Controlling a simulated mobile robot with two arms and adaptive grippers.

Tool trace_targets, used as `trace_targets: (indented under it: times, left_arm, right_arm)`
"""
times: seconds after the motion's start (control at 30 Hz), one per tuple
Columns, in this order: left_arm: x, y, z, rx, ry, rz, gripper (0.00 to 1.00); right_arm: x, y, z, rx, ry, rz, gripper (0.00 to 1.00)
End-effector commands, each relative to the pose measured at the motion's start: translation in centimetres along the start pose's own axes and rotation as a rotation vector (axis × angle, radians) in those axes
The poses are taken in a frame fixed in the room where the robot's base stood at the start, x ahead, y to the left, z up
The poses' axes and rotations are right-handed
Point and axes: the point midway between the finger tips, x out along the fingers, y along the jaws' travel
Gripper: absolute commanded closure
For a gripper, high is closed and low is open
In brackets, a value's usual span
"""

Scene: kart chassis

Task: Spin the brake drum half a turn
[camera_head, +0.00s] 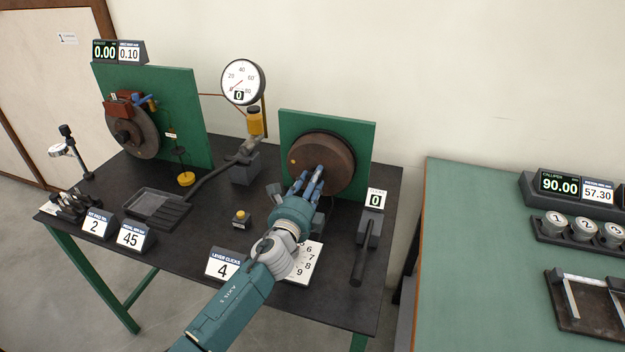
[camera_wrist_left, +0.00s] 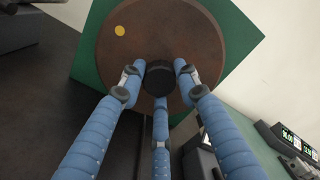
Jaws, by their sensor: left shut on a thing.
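The brown brake drum (camera_head: 330,150) is mounted upright on a green panel (camera_head: 361,133) at the back of the dark bench. It fills the upper part of the left wrist view (camera_wrist_left: 205,35). A yellow dot (camera_wrist_left: 120,31) marks its face, up and left of the centre. My left gripper (camera_head: 308,181), with blue fingers, is in front of the drum's lower left part in the head view. In the wrist view its fingers (camera_wrist_left: 158,80) are shut around the black round hub (camera_wrist_left: 159,74) at the drum's centre. My right gripper is not in view.
A counter (camera_head: 375,199) reading 0 and a lever (camera_head: 361,258) are right of the drum. A dial gauge (camera_head: 243,82) stands behind, to the left. Another green panel (camera_head: 180,105) carries a brake disc (camera_head: 141,138). A green table (camera_head: 470,240) is at right.

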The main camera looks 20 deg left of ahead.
Motion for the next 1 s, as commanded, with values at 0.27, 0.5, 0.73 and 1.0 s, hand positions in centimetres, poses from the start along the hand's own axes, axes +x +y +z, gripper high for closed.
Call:
trace_targets:
  times: [0.27,0.5,0.73,1.0]
  left_arm:
    - [0.0,-0.1,-0.1,0.264,0.003,-0.002,1.00]
    - [0.0,-0.1,-0.1,0.493,0.004,-0.001,1.00]
    - [0.0,-0.1,-0.1,0.711,0.005,-0.001,1.00]
    - [-0.1,0.0,-0.1,0.967,0.006,0.000,1.00]
  right_arm:
    - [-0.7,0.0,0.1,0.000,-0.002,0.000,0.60]
    - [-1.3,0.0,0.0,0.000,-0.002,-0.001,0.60]
    - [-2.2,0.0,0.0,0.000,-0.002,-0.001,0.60]
    - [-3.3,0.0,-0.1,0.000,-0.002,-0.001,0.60]
